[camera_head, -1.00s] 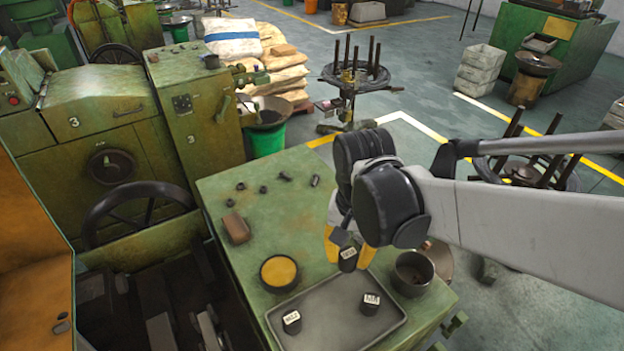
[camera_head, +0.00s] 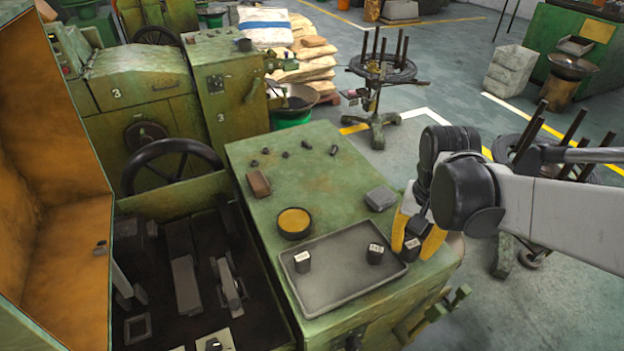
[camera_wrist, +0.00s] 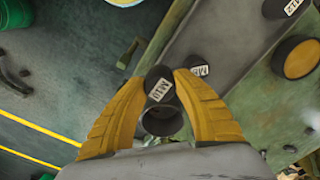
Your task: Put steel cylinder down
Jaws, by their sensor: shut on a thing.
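My gripper (camera_head: 416,234) has yellow fingers and is shut on a dark steel cylinder (camera_head: 411,247) with a white label. In the wrist view the cylinder (camera_wrist: 160,84), its label seeming to read M10, sits between the fingertips (camera_wrist: 170,76). A round dark cup (camera_wrist: 162,119) shows beside and below it there; my gripper hides the cup in the head view. The grey tray (camera_head: 335,290) lies left of the gripper. Two similar labelled cylinders stand on it, one at left (camera_head: 302,262) and one at right (camera_head: 375,254). The held cylinder is beyond the tray's right edge.
The green bench top (camera_head: 300,180) also bears a round tin with yellow contents (camera_head: 294,222), a brown block (camera_head: 258,184), a grey box (camera_head: 380,199) and several small dark parts. The tray's middle is bare. A stand with upright rods (camera_head: 378,85) is behind.

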